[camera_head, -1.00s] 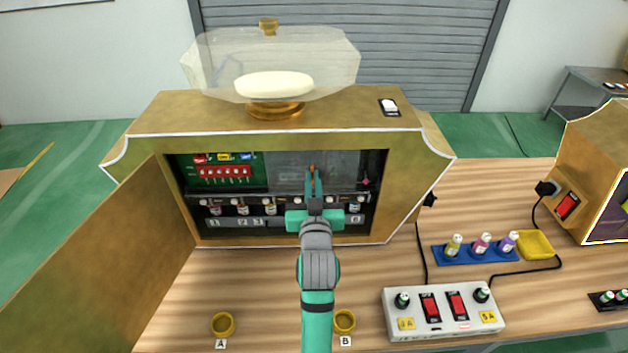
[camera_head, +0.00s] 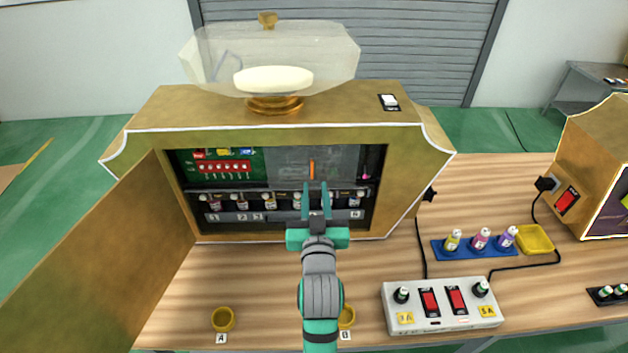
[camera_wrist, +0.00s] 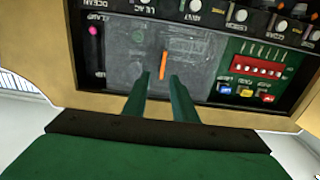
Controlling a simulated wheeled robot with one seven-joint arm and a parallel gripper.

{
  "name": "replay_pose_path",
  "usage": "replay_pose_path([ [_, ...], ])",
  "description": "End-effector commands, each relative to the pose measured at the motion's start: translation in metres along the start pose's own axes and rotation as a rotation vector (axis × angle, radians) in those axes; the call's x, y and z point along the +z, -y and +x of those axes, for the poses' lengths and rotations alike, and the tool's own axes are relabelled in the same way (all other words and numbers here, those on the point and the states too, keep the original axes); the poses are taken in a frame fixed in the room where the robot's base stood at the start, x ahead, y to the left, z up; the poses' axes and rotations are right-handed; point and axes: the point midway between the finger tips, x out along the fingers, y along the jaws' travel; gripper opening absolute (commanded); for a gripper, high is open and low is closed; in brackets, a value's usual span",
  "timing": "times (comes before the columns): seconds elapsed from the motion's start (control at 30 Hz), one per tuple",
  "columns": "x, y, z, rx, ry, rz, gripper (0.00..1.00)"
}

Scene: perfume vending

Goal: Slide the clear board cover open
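The clear board cover (camera_head: 338,165) is a grey see-through panel in the upper right part of the machine's opening. An upright orange handle (camera_head: 312,169) is on it. The green circuit board (camera_head: 215,166) with a red switch block shows uncovered at the left. My gripper (camera_head: 316,186) is open and empty, its two teal fingers in front of the machine just below the handle. In the wrist view the handle (camera_wrist: 163,65) stands just beyond the fingertips (camera_wrist: 160,78), between their lines and apart from them.
The machine's hinged door (camera_head: 100,255) stands open at the left. A row of small bottles (camera_head: 243,202) sits below the board. A white switch box (camera_head: 440,305) and blue bottle tray (camera_head: 475,248) are on the table at right. Gold cups A (camera_head: 223,319) and B (camera_head: 346,317) stand in front.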

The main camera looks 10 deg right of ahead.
Motion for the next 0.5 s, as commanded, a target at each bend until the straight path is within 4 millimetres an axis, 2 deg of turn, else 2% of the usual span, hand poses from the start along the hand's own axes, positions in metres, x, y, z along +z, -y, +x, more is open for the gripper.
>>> replay_pose_path([
  [0.1, 0.000, 0.000, -0.020, 0.000, 0.001, 0.000, 0.25],
  [0.2, 0.000, 0.000, -0.032, 0.000, 0.000, 0.000, 0.25],
  [0.5, 0.000, 0.000, -0.045, 0.001, -0.001, 0.001, 0.25],
])
